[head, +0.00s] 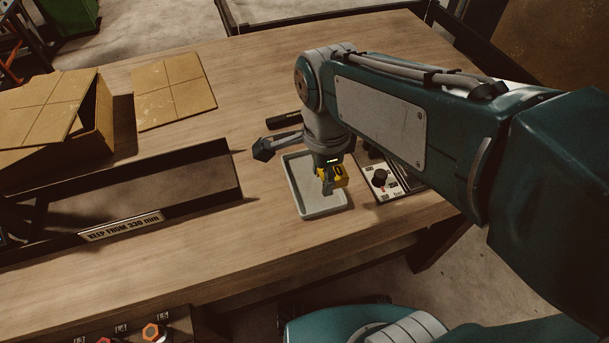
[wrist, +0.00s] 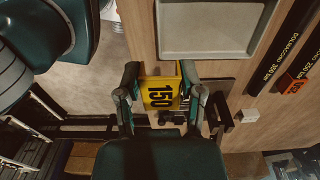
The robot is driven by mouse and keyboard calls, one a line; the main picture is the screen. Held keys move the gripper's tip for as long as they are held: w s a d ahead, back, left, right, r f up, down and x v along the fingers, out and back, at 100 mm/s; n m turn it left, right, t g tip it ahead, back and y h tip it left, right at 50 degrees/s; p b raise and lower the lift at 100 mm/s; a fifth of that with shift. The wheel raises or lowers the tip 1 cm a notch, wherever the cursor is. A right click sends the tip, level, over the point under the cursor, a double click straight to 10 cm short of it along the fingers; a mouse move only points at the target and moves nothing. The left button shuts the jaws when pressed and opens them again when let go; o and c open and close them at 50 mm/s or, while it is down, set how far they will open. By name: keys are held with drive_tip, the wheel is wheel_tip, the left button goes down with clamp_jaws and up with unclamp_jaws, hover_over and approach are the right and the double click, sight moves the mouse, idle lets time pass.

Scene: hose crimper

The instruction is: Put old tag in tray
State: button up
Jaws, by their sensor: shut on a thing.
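In the head view the yellow tag (head: 334,174) shows at the tip of my gripper (head: 331,182), in front of the right part of a shallow grey tray (head: 303,212). The tray looks empty. In the wrist view the tray (wrist: 207,57) lies beyond the tag, toward the top. The tag appears raised above the table; its exact height over the tray I cannot tell.
A panel with a black knob (head: 379,177) lies right of the tray. A dark trough (head: 150,222) and an open cardboard box (head: 95,130) stand to the left. In the wrist view an orange-red tag (wrist: 291,87) sits by lettered black bars (wrist: 286,45). Bare wood lies in front of the tray.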

hover_over(304, 184)
wheel_tip(304, 184, down, 7)
drive_tip(key=shift+s+r, duration=0.1)
drive_tip(key=shift+r, duration=0.05)
drive_tip(key=shift+f, duration=1.7)
drive_tip(key=o, duration=0.7)
drive_tip(key=shift+f, duration=0.1)
drive_tip(key=shift+o, duration=0.2)
